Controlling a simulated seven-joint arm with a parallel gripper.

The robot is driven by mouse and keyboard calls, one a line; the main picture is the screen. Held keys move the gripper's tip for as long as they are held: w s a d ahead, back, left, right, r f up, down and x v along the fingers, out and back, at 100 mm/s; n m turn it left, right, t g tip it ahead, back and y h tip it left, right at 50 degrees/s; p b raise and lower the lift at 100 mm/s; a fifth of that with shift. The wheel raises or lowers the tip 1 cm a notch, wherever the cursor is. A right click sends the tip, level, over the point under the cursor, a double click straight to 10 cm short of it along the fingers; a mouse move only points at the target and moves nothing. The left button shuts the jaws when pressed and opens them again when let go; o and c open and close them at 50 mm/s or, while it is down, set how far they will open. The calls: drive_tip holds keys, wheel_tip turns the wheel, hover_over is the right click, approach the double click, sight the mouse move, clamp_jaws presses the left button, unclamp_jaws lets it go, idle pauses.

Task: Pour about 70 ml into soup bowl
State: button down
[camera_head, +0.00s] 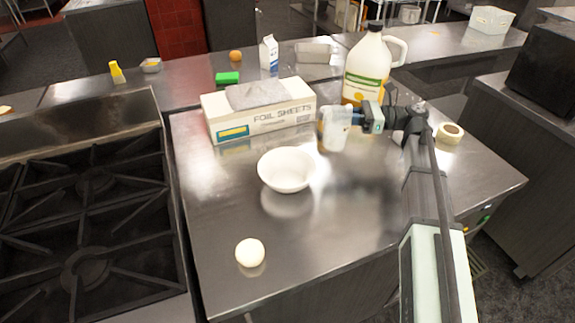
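The white soup bowl (287,170) stands upright on the steel counter, near its middle, and looks empty. My gripper (346,122) is to the right of the bowl and behind it. A pale cup-like container (335,130) with a yellowish tint at its left side is at the fingertips, seemingly upright. The fingers are small and partly hidden, so I cannot see clearly whether they are closed on the container. I cannot see how much liquid is in it or whether it touches the counter.
A foil sheets box (262,112) stands behind the bowl. A large white jug (367,68) with a yellow-green label is behind my gripper. A white ball-like item (250,252) lies at the front. A tape roll (449,132) is at right. A stove (85,215) is left.

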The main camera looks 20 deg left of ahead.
sight(331, 112)
idle(0.3)
drive_tip(key=f, duration=0.2)
drive_tip(key=f+h, duration=0.1)
drive_tip(key=f, duration=0.1)
drive_tip(key=s+f+n+h, duration=0.1)
drive_tip(key=f, duration=0.1)
drive_tip(key=shift+a+f+t, duration=0.3)
drive_tip(key=shift+a+t, duration=0.1)
drive_tip(key=s+a+r+h, duration=0.1)
drive_tip(key=r, duration=0.1)
drive_tip(key=s+r+n+t+h, duration=0.1)
drive_tip(key=r, duration=0.1)
drive_tip(key=a+r+t+h, duration=0.1)
drive_tip(key=r, duration=0.2)
drive_tip(key=shift+s+a+r+n+h, duration=0.1)
drive_tip(key=shift+s+a+n+h, duration=0.25)
drive_tip(key=shift+s+n+h, duration=0.05)
drive_tip(key=shift+s+a+r+t+h, duration=0.3)
drive_tip(key=shift+t+h, duration=0.3)
drive_tip(key=shift+s+a+n+t+h, duration=0.1)
drive_tip(key=shift+n+t+h, duration=0.3)
drive_tip(key=shift+h, duration=0.1)
drive_tip(key=shift+s+a+f+n+t+h, duration=0.25)
drive_tip(key=shift+s+a+n+t+h, duration=0.05)
drive_tip(key=shift+t+h, duration=0.45)
drive_tip(key=shift+a+r, duration=0.1)
drive_tip(key=shift+a, duration=0.3)
drive_tip(key=shift+s+a+r+t+h+p, duration=0.4)
drive_tip(key=shift+a+r+t+h, duration=0.1)
drive_tip(key=shift+h, duration=0.15)
